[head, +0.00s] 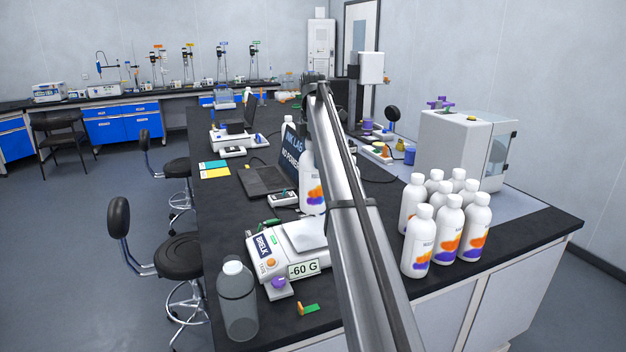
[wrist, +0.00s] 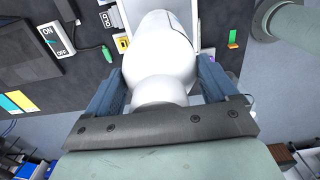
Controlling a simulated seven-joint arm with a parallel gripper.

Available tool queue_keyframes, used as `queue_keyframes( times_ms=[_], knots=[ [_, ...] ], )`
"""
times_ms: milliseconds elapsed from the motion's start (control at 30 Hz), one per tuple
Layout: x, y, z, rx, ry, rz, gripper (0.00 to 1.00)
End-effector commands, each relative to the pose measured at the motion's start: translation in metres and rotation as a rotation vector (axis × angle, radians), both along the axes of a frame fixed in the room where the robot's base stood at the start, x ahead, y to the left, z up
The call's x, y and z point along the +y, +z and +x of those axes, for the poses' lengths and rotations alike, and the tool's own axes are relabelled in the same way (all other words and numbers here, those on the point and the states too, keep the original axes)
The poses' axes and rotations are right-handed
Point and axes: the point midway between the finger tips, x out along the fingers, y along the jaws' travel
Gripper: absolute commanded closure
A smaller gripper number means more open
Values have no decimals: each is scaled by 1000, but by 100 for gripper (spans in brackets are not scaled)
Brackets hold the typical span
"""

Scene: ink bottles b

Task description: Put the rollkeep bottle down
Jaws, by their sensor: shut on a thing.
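A white bottle (head: 311,185) with an orange and purple label, which I take to be the rollkeep bottle, stands out beside my arm in the head view. Its name is too small to read, and my arm hides its right part. In the wrist view, my gripper (wrist: 160,80) is shut on this bottle (wrist: 158,50), with one jaw on each side. The bottle is in front of the balance in that view. The balance (head: 272,245), reading -60 G, has a pale pan next to the bottle in the head view. I cannot tell whether the bottle touches anything below.
Several similar white bottles (head: 448,222) stand clustered on the right of the black bench. A grey capped bottle (head: 237,305) is at the near left edge. A laptop (head: 265,178) and a small ON/OFF device (head: 284,198) lie behind the balance. A white machine (head: 462,145) stands at right.

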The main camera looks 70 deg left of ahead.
Motion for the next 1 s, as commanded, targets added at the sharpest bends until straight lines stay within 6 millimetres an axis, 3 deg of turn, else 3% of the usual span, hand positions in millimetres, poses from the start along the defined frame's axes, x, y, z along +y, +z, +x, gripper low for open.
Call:
queue_keyframes(
  times_ms=[300, 567, 800, 1000],
  knots=[
    [-1, -42, 0, 0, 1, 1, 98],
    [0, -55, 0, 0, 1, 2, 98],
    [-1, -81, 0, 0, 1, 1, 98],
    [0, -85, 0, -1, 1, 3, 98]
  ],
)
